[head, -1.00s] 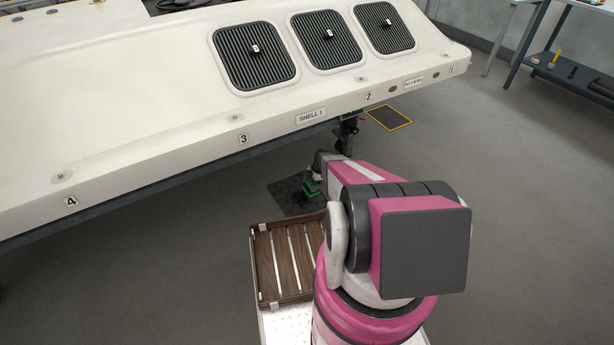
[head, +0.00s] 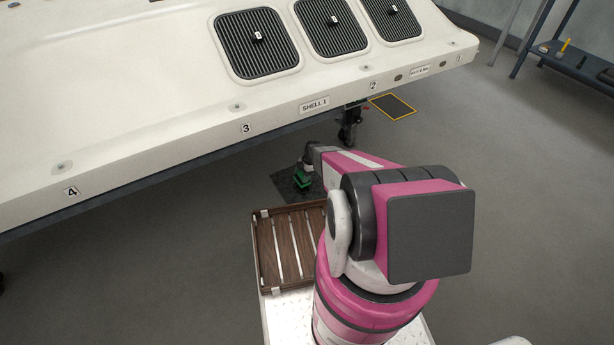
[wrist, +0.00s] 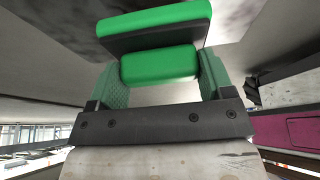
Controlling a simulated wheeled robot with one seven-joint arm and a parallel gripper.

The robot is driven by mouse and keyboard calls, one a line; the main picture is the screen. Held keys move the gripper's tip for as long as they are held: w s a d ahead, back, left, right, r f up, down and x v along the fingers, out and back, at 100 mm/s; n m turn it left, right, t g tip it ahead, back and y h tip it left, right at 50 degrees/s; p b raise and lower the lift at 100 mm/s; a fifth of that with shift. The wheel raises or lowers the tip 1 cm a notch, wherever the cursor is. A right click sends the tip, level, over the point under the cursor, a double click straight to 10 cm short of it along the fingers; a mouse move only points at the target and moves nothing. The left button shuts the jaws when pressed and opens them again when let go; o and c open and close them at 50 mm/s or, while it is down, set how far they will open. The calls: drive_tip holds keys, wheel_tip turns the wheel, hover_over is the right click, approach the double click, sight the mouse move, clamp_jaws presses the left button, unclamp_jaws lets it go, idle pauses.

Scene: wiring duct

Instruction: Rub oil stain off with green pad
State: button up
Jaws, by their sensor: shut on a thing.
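My gripper (wrist: 160,88) is shut on the green pad (wrist: 158,65), which sits between its two green fingers. The pad has a green grip block, a dark layer and a further green layer in the wrist view. In the head view the green pad (head: 302,181) is small, at the end of my arm, over a dark mottled square patch (head: 283,187) on the floor. Dark smudges (wrist: 237,14) show on a grey surface beyond the pad in the wrist view. I cannot tell whether these are the oil stain, or whether the pad touches the surface.
The long white shell (head: 130,100), with numbered marks and black grilles (head: 257,45), overhangs the floor near my arm. A brown slatted tray (head: 262,250) lies beside my arm. A yellow-edged floor plate (head: 392,107) and a blue bench (head: 565,65) are farther right. Floor at right is clear.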

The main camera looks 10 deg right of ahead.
drive_tip(key=w+a+f, duration=0.2)
drive_tip(key=w+a, duration=0.1)
drive_tip(key=w+a+f, duration=0.1)
drive_tip(key=a, duration=0.1)
drive_tip(key=shift+w+a, duration=0.1)
drive_tip(key=shift+w, duration=0.05)
drive_tip(key=s+d, duration=0.1)
drive_tip(key=s, duration=0.2)
drive_tip(key=s+d, duration=0.1)
drive_tip(key=s, duration=0.3)
drive_tip(key=s+d, duration=0.1)
drive_tip(key=s, duration=0.2)
drive_tip(key=shift+s+d+r, duration=0.1)
drive_tip(key=shift+s, duration=0.15)
drive_tip(key=shift+d, duration=0.3)
drive_tip(key=shift+w+d+f, duration=0.1)
drive_tip(key=shift+w+d, duration=0.25)
drive_tip(key=shift+d, duration=0.75)
drive_tip(key=shift+w+d+f, duration=0.1)
drive_tip(key=shift+w+d, duration=0.25)
drive_tip(key=shift+d, duration=0.7)
drive_tip(key=shift+w+d, duration=0.35)
drive_tip(key=shift+d, duration=0.75)
drive_tip(key=shift+c, duration=0.5)
drive_tip(key=shift+f, duration=0.95)
